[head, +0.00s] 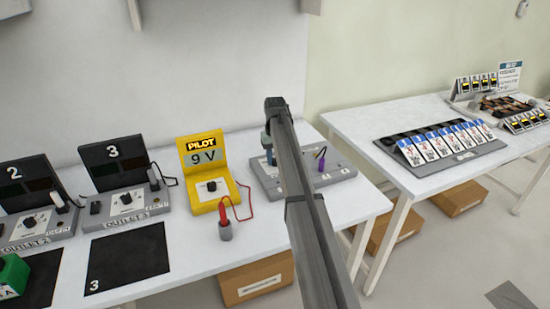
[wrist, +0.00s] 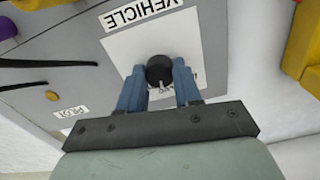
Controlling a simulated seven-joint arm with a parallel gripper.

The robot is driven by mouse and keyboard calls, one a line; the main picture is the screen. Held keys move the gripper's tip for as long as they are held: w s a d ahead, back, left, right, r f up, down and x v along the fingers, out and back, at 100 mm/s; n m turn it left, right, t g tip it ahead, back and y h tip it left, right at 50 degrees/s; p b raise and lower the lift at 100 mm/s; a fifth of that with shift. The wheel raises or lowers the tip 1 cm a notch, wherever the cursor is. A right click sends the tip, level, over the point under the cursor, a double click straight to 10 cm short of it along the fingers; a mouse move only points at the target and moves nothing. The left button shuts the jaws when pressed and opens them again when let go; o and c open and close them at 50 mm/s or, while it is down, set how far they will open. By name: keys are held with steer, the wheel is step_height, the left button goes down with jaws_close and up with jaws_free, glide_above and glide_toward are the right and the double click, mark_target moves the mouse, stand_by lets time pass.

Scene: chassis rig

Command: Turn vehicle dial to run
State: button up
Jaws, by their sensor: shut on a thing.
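The vehicle dial (wrist: 160,68) is a small round black knob on a white plate (wrist: 125,52) under an upside-down VEHICLE label (wrist: 144,10) in the wrist view. My gripper (wrist: 160,80) has its two blue fingers on either side of the knob and is shut on it. A pale pointer mark shows on the knob's lower side in that picture. The lettering below the knob is partly covered by the fingers, so I cannot read the dial's setting. In the head view the grey vehicle box (head: 335,172) stands at the table's right end; my arm hides its dial.
A yellow PILOT 9 V unit (head: 206,190) stands left of the box, with a red plug (head: 225,228) on a wire. A purple plug (head: 322,165) sits on the box's right side. Outlet units (head: 125,203) stand further left. A second table (head: 400,115) is at right.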

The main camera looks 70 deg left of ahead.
steer(key=m, duration=0.4)
steer(key=shift+m, duration=1.6)
steer(key=o, duration=1)
steer(key=shift+o, duration=0.2)
step_height(320, 180, up, 14)
steer(key=shift+f, duration=0.1)
